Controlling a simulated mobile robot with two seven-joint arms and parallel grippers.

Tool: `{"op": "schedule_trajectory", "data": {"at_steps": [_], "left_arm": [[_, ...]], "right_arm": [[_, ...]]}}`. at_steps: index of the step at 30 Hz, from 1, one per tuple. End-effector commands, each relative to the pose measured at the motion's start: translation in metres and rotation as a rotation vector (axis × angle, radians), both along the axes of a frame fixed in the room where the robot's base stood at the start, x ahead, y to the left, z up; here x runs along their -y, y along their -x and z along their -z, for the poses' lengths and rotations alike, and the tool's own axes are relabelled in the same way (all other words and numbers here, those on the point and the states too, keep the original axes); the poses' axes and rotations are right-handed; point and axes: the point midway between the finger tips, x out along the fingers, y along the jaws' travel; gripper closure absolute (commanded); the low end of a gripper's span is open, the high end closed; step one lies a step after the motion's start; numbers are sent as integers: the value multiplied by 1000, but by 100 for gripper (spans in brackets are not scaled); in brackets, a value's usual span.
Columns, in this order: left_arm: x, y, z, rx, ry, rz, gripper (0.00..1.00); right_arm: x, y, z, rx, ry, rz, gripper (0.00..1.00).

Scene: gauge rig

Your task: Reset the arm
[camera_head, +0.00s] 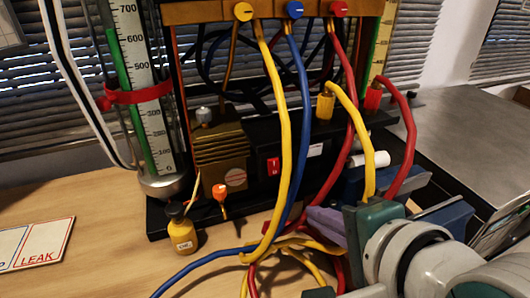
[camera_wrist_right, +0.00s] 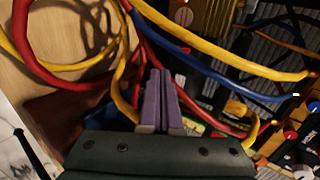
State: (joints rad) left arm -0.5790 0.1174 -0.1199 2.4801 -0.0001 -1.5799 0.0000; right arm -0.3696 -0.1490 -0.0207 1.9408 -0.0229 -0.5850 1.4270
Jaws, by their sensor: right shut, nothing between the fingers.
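My right gripper (camera_head: 322,222) comes in from the lower right in the head view, its purple fingers just beside the hanging hoses. In the right wrist view its two purple fingers (camera_wrist_right: 161,78) lie together, shut, with nothing seen between them. They point at the tangle of yellow, blue and red hoses; whether they touch any hose I cannot tell. My left gripper is not in view.
A yellow hose (camera_head: 281,120), a blue hose (camera_head: 302,90) and a red hose (camera_head: 345,130) hang from the rig onto the wooden table (camera_head: 110,215). A small yellow bottle (camera_head: 182,236) stands in front. A LEAK card (camera_head: 42,243) lies at left. The table between card and bottle is clear.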

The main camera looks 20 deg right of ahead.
Motion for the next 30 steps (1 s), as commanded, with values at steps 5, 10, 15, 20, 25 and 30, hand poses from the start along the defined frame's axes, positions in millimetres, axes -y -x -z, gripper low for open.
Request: {"op": "schedule_trajectory", "data": {"at_steps": [5,10,15,20,25,30], "left_arm": [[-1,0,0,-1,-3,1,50],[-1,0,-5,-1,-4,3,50],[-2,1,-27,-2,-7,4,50],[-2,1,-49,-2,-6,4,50],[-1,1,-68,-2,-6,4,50],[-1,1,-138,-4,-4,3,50]], "right_arm": [[0,0,0,0,0,0,100],[1,5,-4,-25,58,-43,100],[7,42,-20,-174,392,-342,100],[15,99,-43,-338,772,-811,100],[24,160,-72,-445,1049,-1326,100],[25,166,-141,-452,1067,-1378,100]]}}
